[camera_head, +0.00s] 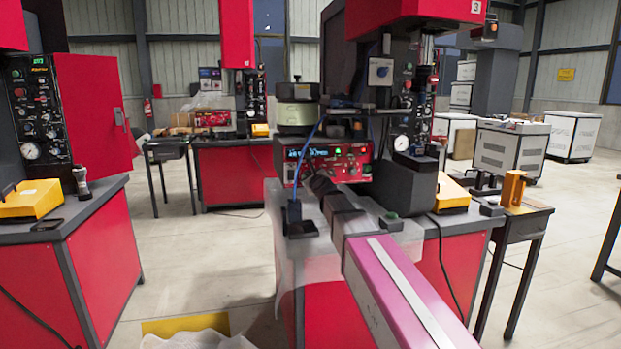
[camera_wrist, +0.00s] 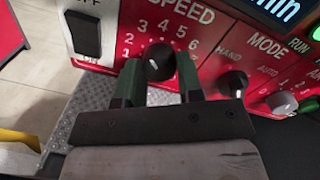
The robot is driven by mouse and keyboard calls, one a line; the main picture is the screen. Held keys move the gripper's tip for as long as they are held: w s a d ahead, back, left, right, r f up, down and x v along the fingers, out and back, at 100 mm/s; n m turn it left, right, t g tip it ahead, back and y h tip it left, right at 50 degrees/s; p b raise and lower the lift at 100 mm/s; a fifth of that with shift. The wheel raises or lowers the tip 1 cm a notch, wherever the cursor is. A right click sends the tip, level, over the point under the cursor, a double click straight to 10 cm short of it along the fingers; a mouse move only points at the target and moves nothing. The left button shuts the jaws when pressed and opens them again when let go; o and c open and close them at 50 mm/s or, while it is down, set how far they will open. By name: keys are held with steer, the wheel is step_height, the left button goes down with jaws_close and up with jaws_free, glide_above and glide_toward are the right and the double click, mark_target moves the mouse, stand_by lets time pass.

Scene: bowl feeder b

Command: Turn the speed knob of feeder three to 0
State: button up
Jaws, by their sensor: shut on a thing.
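The speed knob (camera_wrist: 158,60) is black and sits under the printed word SPEED on a red panel, ringed by white numerals. In the wrist view my gripper (camera_wrist: 159,74) has its two green fingers on either side of the knob, shut on it. I cannot read the knob's pointer clearly. In the head view the red control box (camera_head: 345,160) with a lit blue display stands on the feeder bench, under a red machine head marked 3 (camera_head: 420,8). My arm reaches up to the front of this box and hides the knob there.
A mode knob (camera_wrist: 233,84) and a grey knob (camera_wrist: 283,103) sit right of the speed knob. A black rocker switch (camera_wrist: 84,33) is to its left. A blue cable (camera_head: 305,155) hangs before the box. A yellow box (camera_head: 452,192) stands right.

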steer(key=shift+n, duration=0.3)
steer(key=shift+r+n+h, duration=0.1)
steer(key=shift+n+h, duration=0.4)
steer(key=shift+n, duration=7.9)
steer(key=o, duration=0.9)
steer(key=shift+o, duration=0.2)
steer(key=shift+s, duration=0.1)
